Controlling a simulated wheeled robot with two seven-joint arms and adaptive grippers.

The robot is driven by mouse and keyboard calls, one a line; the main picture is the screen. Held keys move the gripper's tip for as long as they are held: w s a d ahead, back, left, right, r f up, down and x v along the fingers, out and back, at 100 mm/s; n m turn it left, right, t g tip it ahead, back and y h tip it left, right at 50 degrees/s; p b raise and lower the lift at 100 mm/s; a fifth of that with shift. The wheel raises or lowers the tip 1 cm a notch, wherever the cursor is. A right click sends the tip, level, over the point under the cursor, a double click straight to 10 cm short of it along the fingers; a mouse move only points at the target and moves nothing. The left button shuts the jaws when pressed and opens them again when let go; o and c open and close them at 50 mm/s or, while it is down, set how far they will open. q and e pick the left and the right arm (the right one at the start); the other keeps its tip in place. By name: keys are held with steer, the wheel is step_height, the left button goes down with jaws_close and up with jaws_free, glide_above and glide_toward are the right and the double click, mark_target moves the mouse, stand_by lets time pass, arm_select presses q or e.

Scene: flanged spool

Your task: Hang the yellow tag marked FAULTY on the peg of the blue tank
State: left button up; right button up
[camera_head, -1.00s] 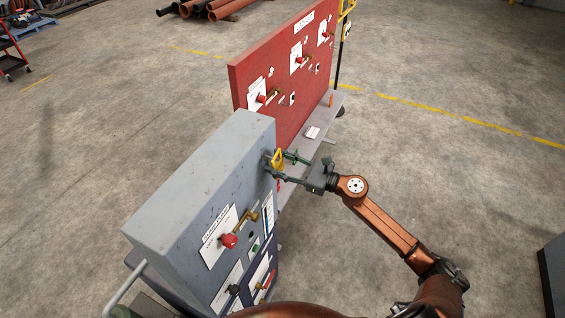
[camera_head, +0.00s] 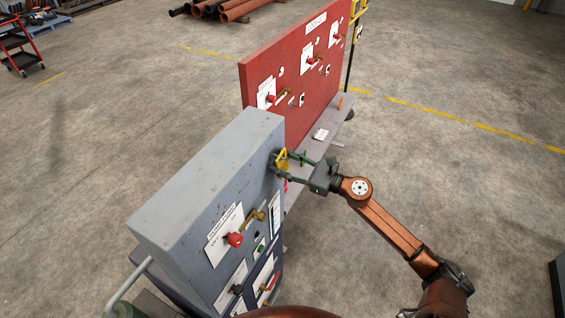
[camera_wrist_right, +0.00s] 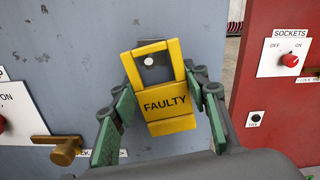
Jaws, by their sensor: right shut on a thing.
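The yellow tag marked FAULTY (camera_wrist_right: 166,103) is between the green-padded fingers of my right gripper (camera_head: 284,164). The gripper is shut on it. In the head view the tag (camera_head: 281,158) is close to the end face of a blue-grey cabinet (camera_head: 205,170); no separate tank shows. In the right wrist view the tag is upright, its lettering facing the camera. Inside its upper opening a grey patch with a pale round spot (camera_wrist_right: 148,61) shows, perhaps the peg's end. I cannot tell whether the tag is around it. My left gripper is not in view.
A red panel (camera_head: 300,75) with labelled switches stands behind the cabinet, with a grey ledge (camera_head: 318,140) at its foot. The cabinet's front carries a red knob (camera_head: 235,239) and a brass handle (camera_wrist_right: 66,150). The floor to the right is open.

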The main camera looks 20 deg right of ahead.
steer(key=o, duration=1.1)
steer(key=v, duration=1.2)
steer(key=shift+d, duration=0.1)
